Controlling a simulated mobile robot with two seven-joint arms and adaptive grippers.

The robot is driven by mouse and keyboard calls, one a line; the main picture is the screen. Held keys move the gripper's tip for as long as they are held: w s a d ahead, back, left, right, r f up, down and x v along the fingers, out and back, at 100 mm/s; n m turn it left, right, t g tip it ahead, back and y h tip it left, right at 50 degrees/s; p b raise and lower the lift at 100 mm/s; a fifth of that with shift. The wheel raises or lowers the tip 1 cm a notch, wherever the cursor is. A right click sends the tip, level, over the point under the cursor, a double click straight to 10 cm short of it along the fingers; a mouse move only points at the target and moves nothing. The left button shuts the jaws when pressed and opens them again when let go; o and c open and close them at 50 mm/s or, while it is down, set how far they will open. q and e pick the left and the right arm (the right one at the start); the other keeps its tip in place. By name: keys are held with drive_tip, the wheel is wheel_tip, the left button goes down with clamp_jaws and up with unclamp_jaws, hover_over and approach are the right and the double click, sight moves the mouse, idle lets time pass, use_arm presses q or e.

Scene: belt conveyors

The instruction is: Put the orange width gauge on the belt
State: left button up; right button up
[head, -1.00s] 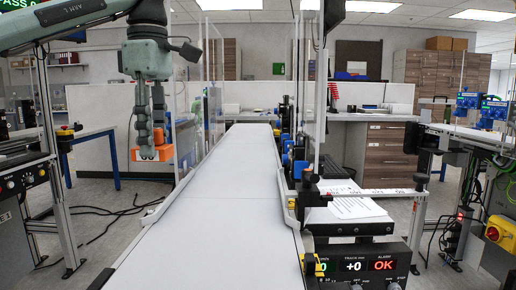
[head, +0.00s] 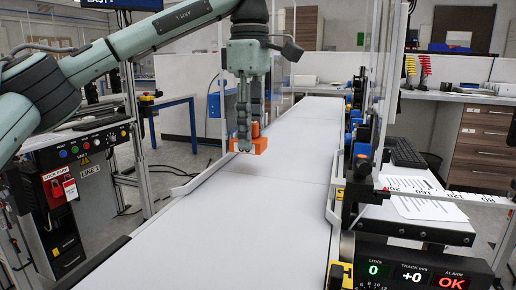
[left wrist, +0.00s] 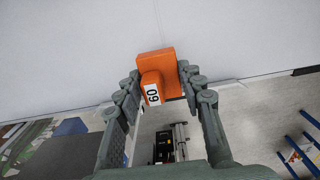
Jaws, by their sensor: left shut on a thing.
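The orange width gauge (head: 262,145) is held by my left gripper (head: 247,138), above the left edge of the white belt (head: 240,205) in the head view. In the left wrist view the gauge (left wrist: 158,72) sits between the two fingers of my left gripper (left wrist: 157,85), with a white label reading "60" facing the camera. The belt (left wrist: 70,50) lies behind and below it there. The gap between gauge and belt is hard to judge. My right gripper is in neither view.
A metal guide rail (head: 195,182) runs along the belt's left edge. On the right stand a control box (head: 410,272) with displays and a shelf with papers (head: 425,205). A line control panel (head: 75,165) stands at left. The near belt is clear.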

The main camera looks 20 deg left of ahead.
sight(251, 152)
use_arm(q)
drive_tip(key=shift+f, duration=2.15)
drive_tip(key=o, duration=1.2)
wheel_tip(251, 152, up, 12)
drive_tip(key=shift+r, duration=0.1)
drive_tip(key=shift+d, duration=0.1)
